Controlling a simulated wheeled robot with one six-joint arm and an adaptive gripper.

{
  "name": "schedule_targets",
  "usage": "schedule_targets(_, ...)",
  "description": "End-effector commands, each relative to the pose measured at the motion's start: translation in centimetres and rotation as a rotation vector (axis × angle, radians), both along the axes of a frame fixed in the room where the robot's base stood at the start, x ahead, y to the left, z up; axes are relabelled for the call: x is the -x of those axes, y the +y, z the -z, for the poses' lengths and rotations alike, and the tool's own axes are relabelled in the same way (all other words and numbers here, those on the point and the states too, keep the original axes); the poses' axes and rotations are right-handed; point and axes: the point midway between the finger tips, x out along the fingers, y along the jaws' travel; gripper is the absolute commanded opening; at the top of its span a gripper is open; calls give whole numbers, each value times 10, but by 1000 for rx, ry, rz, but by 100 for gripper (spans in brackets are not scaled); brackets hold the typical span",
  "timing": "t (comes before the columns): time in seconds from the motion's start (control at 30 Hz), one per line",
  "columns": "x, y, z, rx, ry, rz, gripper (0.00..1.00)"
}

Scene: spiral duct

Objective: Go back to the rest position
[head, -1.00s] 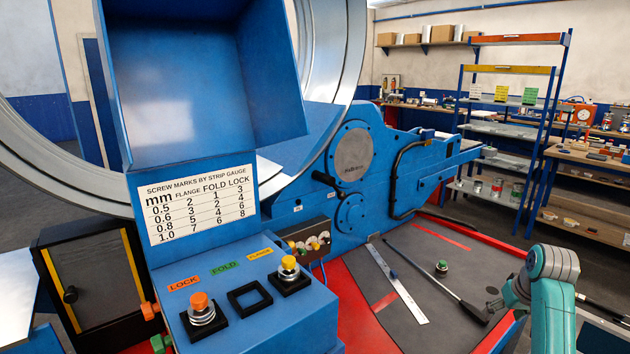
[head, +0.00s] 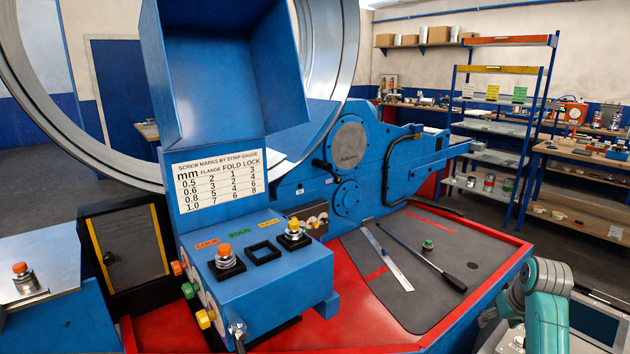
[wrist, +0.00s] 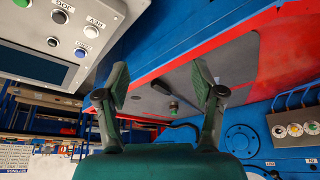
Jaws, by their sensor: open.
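My gripper (wrist: 160,88) is open in the wrist view, with two dark green fingers spread apart and nothing between them. The blue control box (head: 262,275) stands at the centre with an orange-topped knob (head: 224,254), an empty square frame (head: 262,252) and a yellow-topped knob (head: 294,232). My arm is to the right of the red-edged bench, apart from the box.
A grey mat (head: 425,270) on the bench holds a steel ruler (head: 388,258), a black-handled rod (head: 425,260) and a small green-topped knob (head: 428,245). A grey button panel (wrist: 70,35) is close to my gripper. A blue shelf rack (head: 500,130) stands behind. Floor shows at the right.

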Motion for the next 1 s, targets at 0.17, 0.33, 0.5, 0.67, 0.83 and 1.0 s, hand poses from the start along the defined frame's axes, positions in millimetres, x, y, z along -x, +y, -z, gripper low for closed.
schedule_targets(0.17, 5, 11, 25, 3, -17, -1, 68)
schedule_targets(0.33, 13, 24, 55, 10, -44, 2, 68)
schedule_targets(0.5, 28, 45, 97, 20, -83, 3, 68)
schedule_targets(0.67, 55, 73, 147, 33, -138, 3, 68)
schedule_targets(0.83, 92, 104, 190, 46, -205, 3, 68)
schedule_targets(1.0, 136, 133, 223, 59, -269, 0, 68)
